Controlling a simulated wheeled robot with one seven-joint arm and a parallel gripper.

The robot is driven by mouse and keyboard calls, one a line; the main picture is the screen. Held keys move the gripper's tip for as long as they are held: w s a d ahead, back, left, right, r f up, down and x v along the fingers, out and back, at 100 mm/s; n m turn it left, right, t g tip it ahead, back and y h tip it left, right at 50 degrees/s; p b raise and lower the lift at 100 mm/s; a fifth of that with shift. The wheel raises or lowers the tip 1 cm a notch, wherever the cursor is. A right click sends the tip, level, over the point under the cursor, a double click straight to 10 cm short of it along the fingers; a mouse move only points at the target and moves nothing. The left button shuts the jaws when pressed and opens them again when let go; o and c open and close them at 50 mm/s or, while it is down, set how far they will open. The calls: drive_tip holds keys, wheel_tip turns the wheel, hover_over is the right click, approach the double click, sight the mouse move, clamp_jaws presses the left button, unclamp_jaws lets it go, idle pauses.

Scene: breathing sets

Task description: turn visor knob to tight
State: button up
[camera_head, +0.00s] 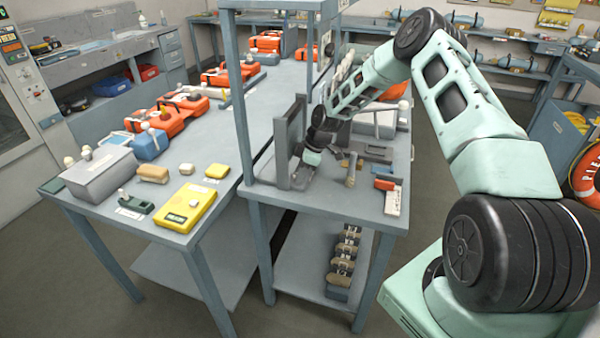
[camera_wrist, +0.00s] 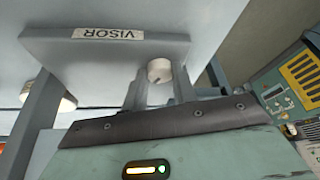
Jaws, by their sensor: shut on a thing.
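The visor knob (camera_wrist: 159,70) is a small pale round knob with a dark mark on its rim. It sits on a grey panel (camera_wrist: 60,50) beside a white label (camera_wrist: 108,34) reading VISOR, upside down in the wrist view. My gripper (camera_wrist: 160,82) is shut on the knob, with one grey finger on each side of it. In the head view my gripper (camera_head: 299,151) is at the upright grey panel (camera_head: 285,150) on the bench, and the knob is too small or hidden to make out there. I cannot read any tight marking.
A second pale knob (camera_wrist: 67,103) shows left of the fingers in the wrist view. Grey posts of the bench frame (camera_head: 241,100) stand close to my arm. A yellow case (camera_head: 188,207) and a grey box (camera_head: 100,174) lie on the left table.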

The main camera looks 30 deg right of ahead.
drive_tip(key=shift+m, duration=0.3)
drive_tip(key=m+t+h+b, duration=0.1)
drive_tip(key=m+b, duration=0.1)
drive_tip(key=m, duration=0.1)
drive_tip(key=shift+s+a, duration=0.1)
drive_tip(key=shift+a+m+t+h+b, duration=0.1)
drive_tip(key=shift+m+t+h+b, duration=0.4)
drive_tip(key=shift+m+b, duration=1)
drive_tip(key=shift+r+m+p, duration=0.1)
drive_tip(key=shift+m+p, duration=0.25)
drive_tip(key=shift+m, duration=0.15)
drive_tip(key=o, duration=0.7)
drive_tip(key=shift+s, duration=0.1)
drive_tip(key=b+v, duration=0.2)
drive_tip(key=v, duration=1.5)
drive_tip(key=shift+r+b, duration=0.2)
drive_tip(key=shift+b, duration=0.15)
drive_tip(key=shift+a, duration=0.15)
